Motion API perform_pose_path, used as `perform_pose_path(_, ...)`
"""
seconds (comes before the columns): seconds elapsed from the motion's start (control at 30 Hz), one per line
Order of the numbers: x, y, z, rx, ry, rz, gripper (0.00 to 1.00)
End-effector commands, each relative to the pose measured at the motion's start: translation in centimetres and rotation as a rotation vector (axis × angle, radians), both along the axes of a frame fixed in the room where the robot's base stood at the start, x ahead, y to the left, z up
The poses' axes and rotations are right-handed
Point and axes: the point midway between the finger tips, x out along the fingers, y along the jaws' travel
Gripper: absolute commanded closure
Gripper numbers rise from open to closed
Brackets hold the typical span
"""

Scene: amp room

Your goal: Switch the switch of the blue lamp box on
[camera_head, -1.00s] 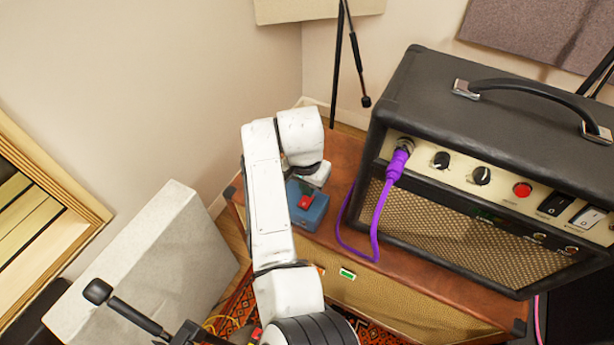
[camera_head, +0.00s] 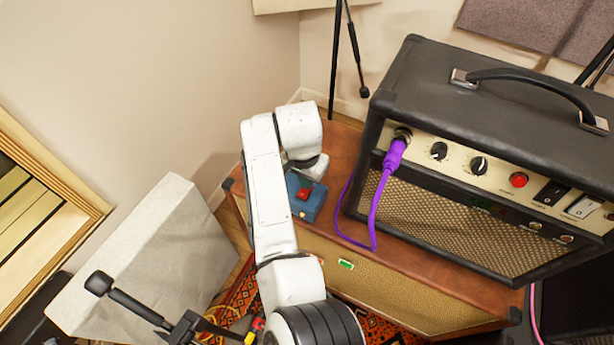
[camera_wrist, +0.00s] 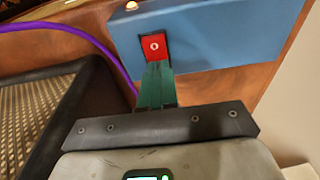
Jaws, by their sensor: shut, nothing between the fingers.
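The blue lamp box (camera_head: 310,208) sits on the brown cabinet top, left of the amplifier, with a red switch (camera_head: 304,194) on its upper face. In the wrist view the blue box (camera_wrist: 225,35) fills the upper right, and its red switch (camera_wrist: 154,46) shows a white round mark. A small lit lamp-like spot (camera_wrist: 132,6) is at the box's far edge. My gripper (camera_wrist: 157,68) is shut and empty. Its green fingertips are right at the lower edge of the red switch; I cannot tell whether they touch it.
A black amplifier (camera_head: 470,150) with a purple cable (camera_head: 381,195) plugged in stands right of the box on the brown cabinet (camera_head: 410,285). The cable loops down near the box. A pale grey panel (camera_head: 150,255) leans at left. A thin black stand rises behind.

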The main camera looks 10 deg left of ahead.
Motion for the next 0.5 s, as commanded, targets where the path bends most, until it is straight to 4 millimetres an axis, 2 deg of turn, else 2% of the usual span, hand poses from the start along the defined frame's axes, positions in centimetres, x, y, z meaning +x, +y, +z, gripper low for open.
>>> perform_pose_path(0.2, -0.98, 0.33, 0.18, -0.002, 0.009, 0.003, 1.00)
perform_pose_path(0.5, -1.35, 0.49, 0.27, 0.000, 0.005, 0.002, 1.00)
